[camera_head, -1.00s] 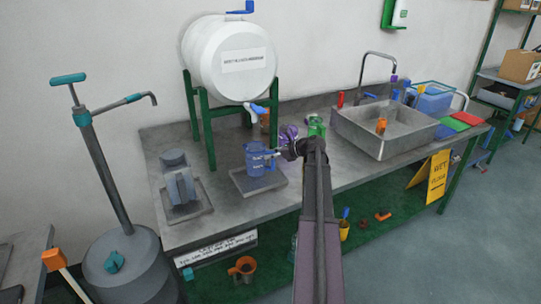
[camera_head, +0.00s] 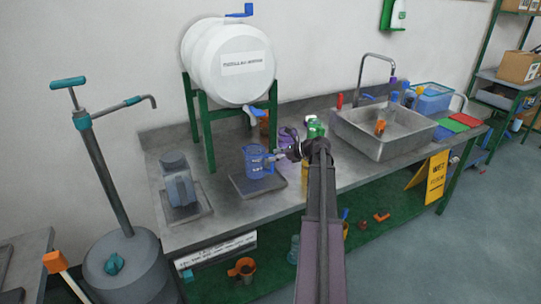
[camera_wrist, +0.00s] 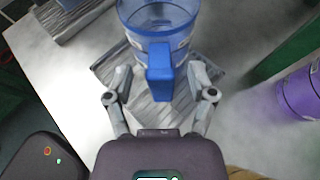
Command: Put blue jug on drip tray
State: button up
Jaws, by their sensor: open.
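The blue jug (camera_head: 256,162) is a clear blue measuring jug, upright on the dark square drip tray (camera_head: 240,187) under the white barrel's tap. In the wrist view the jug (camera_wrist: 158,22) stands over the ridged tray (camera_wrist: 107,68), its blue handle (camera_wrist: 160,72) pointing toward my gripper. My gripper (camera_wrist: 160,82) is open, one finger on each side of the handle, with gaps showing. In the head view my gripper (camera_head: 281,156) is just right of the jug.
A purple jug (camera_head: 288,140) stands close behind my gripper; it also shows at right in the wrist view (camera_wrist: 300,92). A grey jug on another tray (camera_head: 188,212) is to the left. The sink (camera_head: 385,140) is to the right. Green stand legs rise behind the jug.

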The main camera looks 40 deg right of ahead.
jog(key=p+v, duration=0.3)
jog(key=v, duration=0.6)
jog(key=shift+s, duration=0.3)
jog(key=shift+d+r, duration=0.1)
